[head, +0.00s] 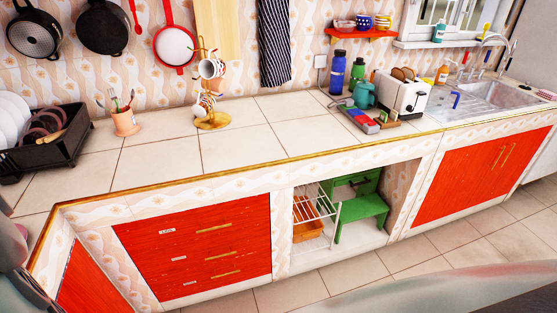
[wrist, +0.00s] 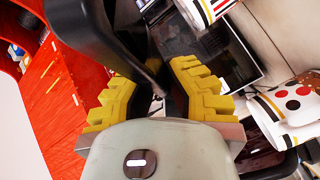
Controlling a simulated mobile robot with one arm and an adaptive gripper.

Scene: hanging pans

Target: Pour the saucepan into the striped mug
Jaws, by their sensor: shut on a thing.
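In the wrist view my gripper (wrist: 156,82), with yellow stepped finger pads, is shut on the dark handle of a black pan-like thing, which I take as the saucepan (wrist: 92,28). Only part of it shows, at the upper left; its inside and contents are hidden. A white mug with red, black and yellow stripes (wrist: 205,10) is at the top right of the wrist view, apart from the gripper. A white mug with red and black dots (wrist: 292,102) is at the right edge. The gripper is not seen in the head view.
In the head view a gold mug tree (head: 212,121) with mugs stands at the counter's back. A dish rack (head: 45,152) and utensil pot (head: 125,122) are to its left, a toaster (head: 403,98) to its right. Pans (head: 103,28) hang above. The middle counter (head: 240,148) is clear.

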